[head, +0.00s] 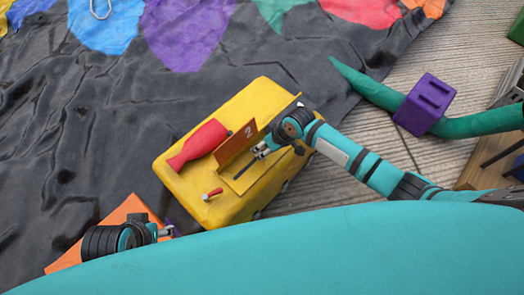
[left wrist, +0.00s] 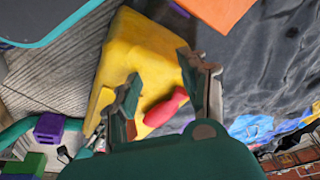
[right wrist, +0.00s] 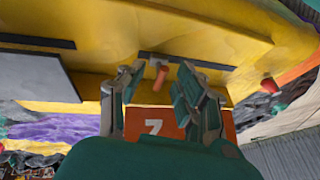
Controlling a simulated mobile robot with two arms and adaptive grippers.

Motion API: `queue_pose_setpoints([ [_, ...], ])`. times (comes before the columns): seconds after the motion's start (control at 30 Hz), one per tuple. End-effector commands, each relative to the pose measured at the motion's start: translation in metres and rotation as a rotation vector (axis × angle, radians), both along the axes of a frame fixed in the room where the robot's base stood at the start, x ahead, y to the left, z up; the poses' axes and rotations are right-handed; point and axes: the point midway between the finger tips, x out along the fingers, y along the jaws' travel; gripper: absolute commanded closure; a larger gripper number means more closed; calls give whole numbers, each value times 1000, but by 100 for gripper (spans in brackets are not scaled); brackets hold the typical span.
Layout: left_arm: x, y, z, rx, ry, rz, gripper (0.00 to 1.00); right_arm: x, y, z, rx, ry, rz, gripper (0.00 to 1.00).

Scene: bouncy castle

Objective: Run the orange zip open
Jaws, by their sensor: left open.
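The yellow block (head: 185,180) has an orange flap (head: 237,143) marked 2 standing up from it. A dark strip (head: 243,172) lies beside the flap. A short red-orange peg (head: 212,193) is at the block's lower left. No zip teeth can be made out. My right gripper (head: 262,150) is over the block, by the flap. In the right wrist view its open fingers (right wrist: 160,92) frame a red-orange peg (right wrist: 160,75), apparently without touching it. My left gripper (head: 166,231) is open and empty near the orange panel (head: 65,262), lower left; its fingers (left wrist: 165,90) also show.
A red bottle-shaped piece (head: 205,140) lies on the yellow block beside the flap. A purple block (head: 424,104) sits on a green tube (head: 470,123) at the right. The dark sheet (head: 70,130) at the left is mostly clear.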

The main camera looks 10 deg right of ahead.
Motion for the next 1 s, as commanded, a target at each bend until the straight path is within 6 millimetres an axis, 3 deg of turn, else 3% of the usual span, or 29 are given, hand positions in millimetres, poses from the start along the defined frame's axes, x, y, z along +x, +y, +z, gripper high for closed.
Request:
queue_pose_setpoints([
  [0.13,-2,1,2,0,-3,0,57,3,5,-13,0,0,1,65],
  [0.47,-3,1,4,0,-5,0,57,4,6,-15,0,0,1,65],
  [0.73,-3,1,4,0,-5,1,57,4,6,-15,0,0,0,99],
  [1.0,-3,1,4,0,-5,1,57,3,6,-15,0,0,-1,100],
])
